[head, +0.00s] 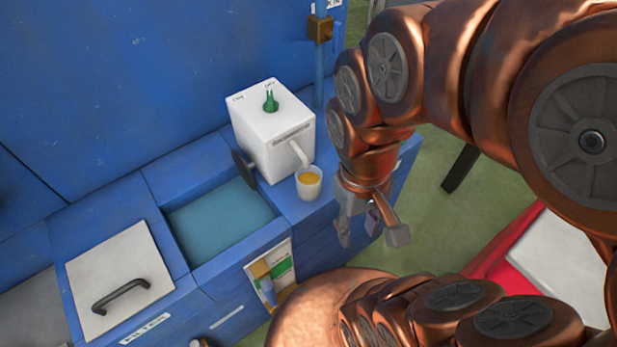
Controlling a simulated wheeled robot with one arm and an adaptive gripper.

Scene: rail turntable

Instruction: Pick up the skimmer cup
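A small white cup (308,186) with orange-yellow contents, likely the skimmer cup, stands upright on the blue ledge beside the white box (269,138). The box's spout (301,156) ends just above the cup's rim. My gripper (371,235) points down to the right of the cup and apart from it, with its fingers spread. A small purplish patch (373,218) shows between the fingers; I cannot tell what it is. I see nothing else held.
A blue basin of water (220,218) is left of the cup. A pale lid with a dark handle (121,296) lies further left. A blue pipe with a brass fitting (319,29) rises behind the box. A red and white object (553,255) is at the right. Green floor shows below my gripper.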

